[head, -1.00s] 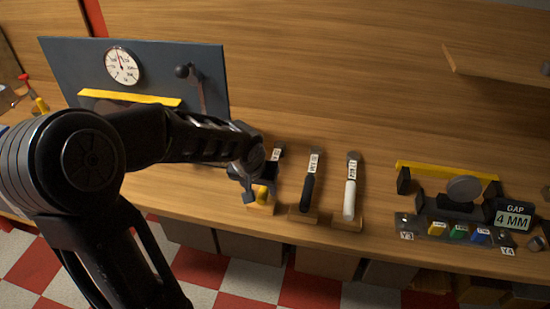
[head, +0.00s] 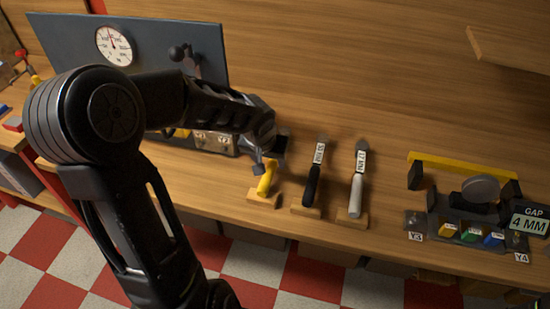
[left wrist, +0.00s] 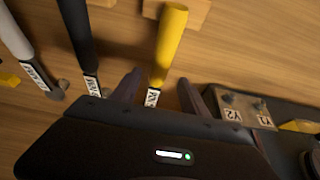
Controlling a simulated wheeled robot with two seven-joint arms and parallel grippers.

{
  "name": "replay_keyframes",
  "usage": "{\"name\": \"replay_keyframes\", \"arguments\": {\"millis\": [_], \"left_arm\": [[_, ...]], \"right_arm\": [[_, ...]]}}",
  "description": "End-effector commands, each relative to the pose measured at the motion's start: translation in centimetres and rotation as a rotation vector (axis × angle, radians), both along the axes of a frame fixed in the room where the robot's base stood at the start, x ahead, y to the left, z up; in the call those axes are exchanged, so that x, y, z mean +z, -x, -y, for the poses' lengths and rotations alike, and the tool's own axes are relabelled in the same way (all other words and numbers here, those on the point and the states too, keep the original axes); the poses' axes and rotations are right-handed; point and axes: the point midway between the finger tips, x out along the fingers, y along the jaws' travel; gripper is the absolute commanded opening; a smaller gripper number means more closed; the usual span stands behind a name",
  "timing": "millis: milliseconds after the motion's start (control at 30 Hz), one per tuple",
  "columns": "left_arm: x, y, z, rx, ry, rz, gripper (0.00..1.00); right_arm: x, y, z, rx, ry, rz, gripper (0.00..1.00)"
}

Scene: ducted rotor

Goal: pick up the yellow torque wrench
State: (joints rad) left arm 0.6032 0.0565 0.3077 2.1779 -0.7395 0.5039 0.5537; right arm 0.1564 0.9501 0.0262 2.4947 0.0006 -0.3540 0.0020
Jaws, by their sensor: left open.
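The yellow torque wrench (head: 265,181) rests with its handle on a small wooden block on the bench, left of the black and white wrenches. In the left wrist view its yellow handle (left wrist: 169,40) points away from my gripper, and its labelled shaft lies between the two fingers. My left gripper (head: 268,162) is at the wrench's upper part in the head view, hiding its head. In the left wrist view the left gripper (left wrist: 158,90) is open, with a finger on each side of the shaft and gaps visible. My right gripper is not in view.
A black-handled wrench (head: 312,185) and a white-handled wrench (head: 356,192) lie close by on the right. A grey panel with a gauge (head: 113,45) stands behind my left arm. A fixture with a yellow bar (head: 462,166) is at the right.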

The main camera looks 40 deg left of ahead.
Motion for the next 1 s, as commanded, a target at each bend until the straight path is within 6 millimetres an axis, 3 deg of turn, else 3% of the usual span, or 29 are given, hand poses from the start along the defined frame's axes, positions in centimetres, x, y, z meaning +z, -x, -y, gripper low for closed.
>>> {"name": "replay_keyframes", "arguments": {"millis": [367, 700, 1000], "left_arm": [[-0.6, -0.2, 0.0, 0.0, 0.001, -0.002, 0.52], [-4.7, -1.9, -0.4, 0.0, 0.001, -0.002, 0.52], [-4.9, -2.1, -0.5, 0.0, 0.0, 0.0, 0.52]], "right_arm": [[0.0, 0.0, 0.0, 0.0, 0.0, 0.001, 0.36], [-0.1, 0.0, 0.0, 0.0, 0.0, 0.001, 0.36], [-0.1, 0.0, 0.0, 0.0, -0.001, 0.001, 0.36]]}}
